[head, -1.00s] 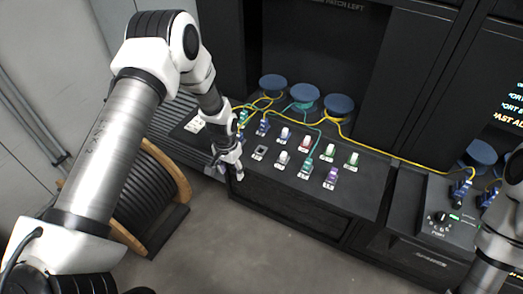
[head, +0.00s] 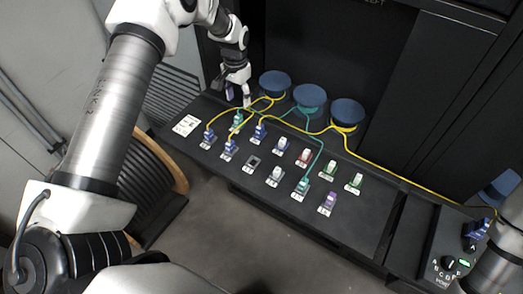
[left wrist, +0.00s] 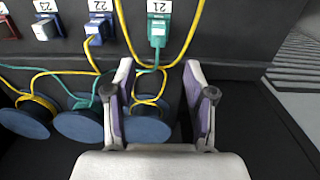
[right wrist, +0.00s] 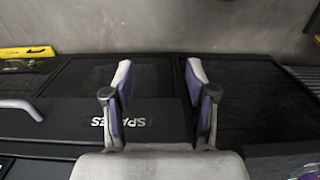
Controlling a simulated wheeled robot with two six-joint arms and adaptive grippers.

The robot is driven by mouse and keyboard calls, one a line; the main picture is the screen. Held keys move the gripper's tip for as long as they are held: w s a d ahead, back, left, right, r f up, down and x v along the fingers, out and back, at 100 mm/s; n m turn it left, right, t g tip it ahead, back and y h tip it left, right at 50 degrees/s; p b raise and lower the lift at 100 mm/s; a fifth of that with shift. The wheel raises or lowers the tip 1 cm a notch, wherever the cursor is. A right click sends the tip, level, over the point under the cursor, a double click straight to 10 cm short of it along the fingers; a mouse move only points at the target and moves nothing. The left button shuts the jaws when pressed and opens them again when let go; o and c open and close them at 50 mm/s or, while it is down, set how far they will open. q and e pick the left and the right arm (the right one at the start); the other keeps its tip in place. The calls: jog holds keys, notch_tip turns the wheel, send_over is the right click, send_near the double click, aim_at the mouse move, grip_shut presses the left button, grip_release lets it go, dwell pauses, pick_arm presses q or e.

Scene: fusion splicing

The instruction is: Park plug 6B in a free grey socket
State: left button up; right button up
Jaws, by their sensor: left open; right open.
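I cannot read 6B on any plug. Blue plugs (head: 208,136) and (head: 228,148) with yellow cables sit at the sloped panel's left end. A teal plug (head: 238,120) and another blue plug (head: 259,131) sit behind them. In the left wrist view, the teal plug (left wrist: 158,28) is at label 21 and a blue plug (left wrist: 97,28) at 22. A grey socket (head: 253,162) in the front row looks empty. My left gripper (head: 238,98) is open and empty behind the panel's left end. My right gripper (right wrist: 160,85) is open and empty.
Blue spools (head: 309,97) stand behind the panel (head: 352,225), and yellow and teal cables loop across it. White, red, green and purple plugs fill other sockets. A knob box (head: 450,263) is at the right. A board marked SPARES (right wrist: 70,115) lies below my right gripper.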

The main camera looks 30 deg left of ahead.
aim_at(238, 116)
pick_arm(q)
jog(key=shift+s+d+r, duration=0.2)
jog(key=shift+s+r, duration=0.45)
jog(key=shift+s, duration=0.55)
jog(key=f, duration=0.1)
jog(key=w+f+b, duration=0.1)
jog(key=f+b, duration=0.1)
jog(key=shift+w+a+f, duration=0.1)
jog(key=shift+w+f, duration=0.05)
jog(key=shift+w, duration=0.1)
notch_tip(238, 116, down, 6)
jog(key=b, duration=0.4)
jog(key=shift+s+f, duration=0.1)
jog(key=shift+f, duration=0.15)
jog(key=shift+s+r, duration=0.1)
jog(key=shift+r, duration=0.05)
pick_arm(e)
jog(key=f, duration=0.2)
jog(key=s+f, duration=0.1)
jog(key=f, duration=0.2)
jog(key=shift+s+f, duration=0.3)
jog(key=shift+r, duration=0.1)
